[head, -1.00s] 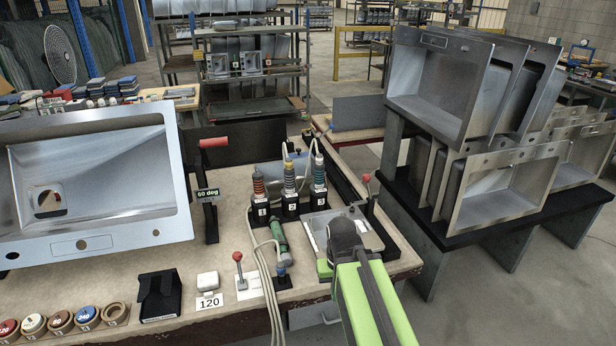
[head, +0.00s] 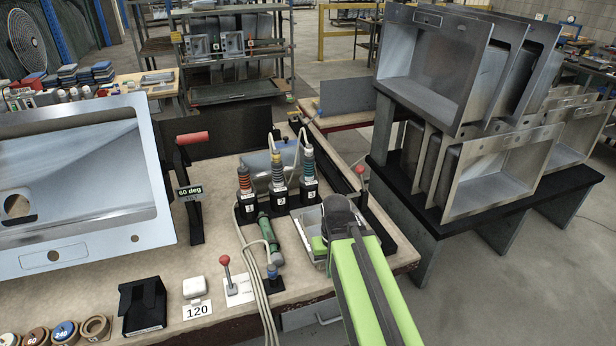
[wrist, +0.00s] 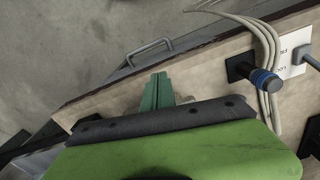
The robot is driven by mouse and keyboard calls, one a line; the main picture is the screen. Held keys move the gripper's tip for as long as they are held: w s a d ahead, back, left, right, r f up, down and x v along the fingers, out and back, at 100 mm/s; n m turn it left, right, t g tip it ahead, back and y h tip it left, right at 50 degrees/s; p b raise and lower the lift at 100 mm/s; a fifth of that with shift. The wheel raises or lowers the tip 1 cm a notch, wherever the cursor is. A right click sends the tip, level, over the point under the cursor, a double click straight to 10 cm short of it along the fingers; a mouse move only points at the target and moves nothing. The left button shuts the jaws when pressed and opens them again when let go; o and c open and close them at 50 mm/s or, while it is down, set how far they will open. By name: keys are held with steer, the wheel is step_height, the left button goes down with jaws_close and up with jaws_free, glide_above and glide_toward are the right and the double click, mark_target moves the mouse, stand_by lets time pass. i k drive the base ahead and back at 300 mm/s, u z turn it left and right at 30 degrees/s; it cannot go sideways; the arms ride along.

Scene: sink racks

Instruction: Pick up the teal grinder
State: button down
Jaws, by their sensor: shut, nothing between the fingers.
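A grinder with teal-blue rings (head: 308,167) stands upright in the black holder marked 3, at the right end of a row of three. A cable rises from its top. My gripper (head: 318,246) is in front of this row, over the right end of the bench by a grey metal tray. In the wrist view, its green fingers (wrist: 157,91) are together and empty, near the bench's front edge. The teal grinder is not in the wrist view. My gripper is apart from it.
A red-knobbed lever (head: 361,182) rises at right. Sinks (head: 425,75) are stacked farther right.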

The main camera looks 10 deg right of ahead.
mark_target(309, 180)
steer(key=z, duration=0.45)
steer(key=k, duration=1.35)
steer(key=u, duration=0.1)
steer(key=i, duration=1.1)
steer(key=u, duration=1.15)
steer(key=i, duration=0.55)
steer(key=u, duration=0.1)
